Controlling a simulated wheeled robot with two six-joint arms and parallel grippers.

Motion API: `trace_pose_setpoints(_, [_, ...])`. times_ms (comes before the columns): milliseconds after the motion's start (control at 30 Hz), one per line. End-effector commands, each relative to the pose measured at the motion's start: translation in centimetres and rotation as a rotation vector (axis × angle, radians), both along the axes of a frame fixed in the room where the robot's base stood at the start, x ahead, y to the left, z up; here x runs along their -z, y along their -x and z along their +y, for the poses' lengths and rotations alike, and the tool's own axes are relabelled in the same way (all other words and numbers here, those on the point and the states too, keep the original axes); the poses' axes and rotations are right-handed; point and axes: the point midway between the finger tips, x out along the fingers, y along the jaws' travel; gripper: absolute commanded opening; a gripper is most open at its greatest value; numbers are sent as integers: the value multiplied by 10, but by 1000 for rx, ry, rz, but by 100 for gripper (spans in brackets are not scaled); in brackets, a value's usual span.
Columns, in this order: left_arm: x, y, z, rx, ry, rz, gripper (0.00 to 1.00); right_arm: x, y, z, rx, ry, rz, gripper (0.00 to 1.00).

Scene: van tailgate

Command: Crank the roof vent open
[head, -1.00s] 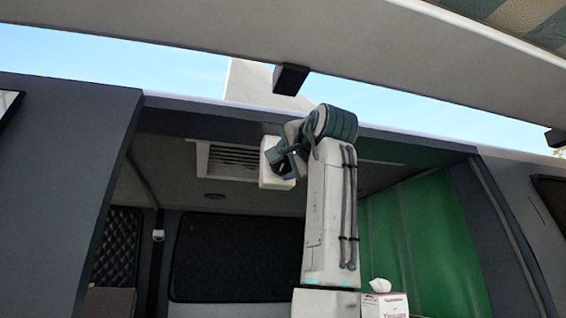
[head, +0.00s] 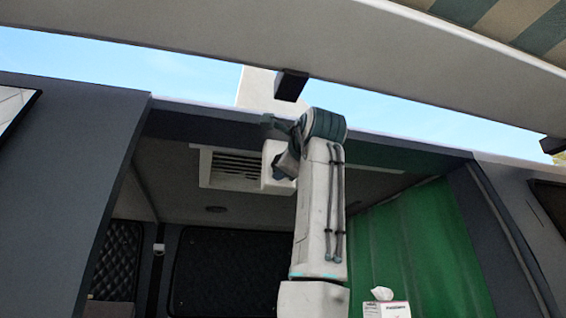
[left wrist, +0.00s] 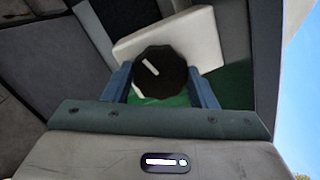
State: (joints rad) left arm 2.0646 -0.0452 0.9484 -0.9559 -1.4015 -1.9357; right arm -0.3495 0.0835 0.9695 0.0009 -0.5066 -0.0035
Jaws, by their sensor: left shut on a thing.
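The roof vent (head: 236,166) is a pale frame with dark slats in the van ceiling. A white box (head: 272,166) sits at its right edge, partly hidden by my arm. In the left wrist view a round black knob (left wrist: 160,72) with a white pointer line stands in front of the white box (left wrist: 200,38). My left gripper (left wrist: 162,88) has its two blue fingers on either side of the knob and is shut on it. In the head view my left gripper (head: 283,165) is at the white box, its fingertips mostly hidden. My right gripper is not in view.
The raised tailgate (head: 250,40) spans overhead, with a black block (head: 291,85) on its underside. A green curtain (head: 410,250) hangs at the right of the opening. A tissue box (head: 385,305) stands below, right of my arm.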

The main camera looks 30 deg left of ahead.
Motion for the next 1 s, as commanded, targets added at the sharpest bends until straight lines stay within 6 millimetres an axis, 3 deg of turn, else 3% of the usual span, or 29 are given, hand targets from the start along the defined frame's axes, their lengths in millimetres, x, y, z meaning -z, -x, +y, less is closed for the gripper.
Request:
trace_pose_setpoints(467, [-5,4,1,-1,-80,76,29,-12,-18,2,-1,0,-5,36])
trace_pose_setpoints(800, [-6,4,1,-1,-79,75,29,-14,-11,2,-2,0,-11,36])
trace_pose_setpoints(833, [-6,4,1,-1,-79,75,58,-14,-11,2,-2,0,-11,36])
trace_pose_setpoints(900, [-5,4,1,-1,-78,76,71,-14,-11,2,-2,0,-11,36])
trace_pose_setpoints(1000, [-4,3,1,0,-77,79,74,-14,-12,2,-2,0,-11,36])
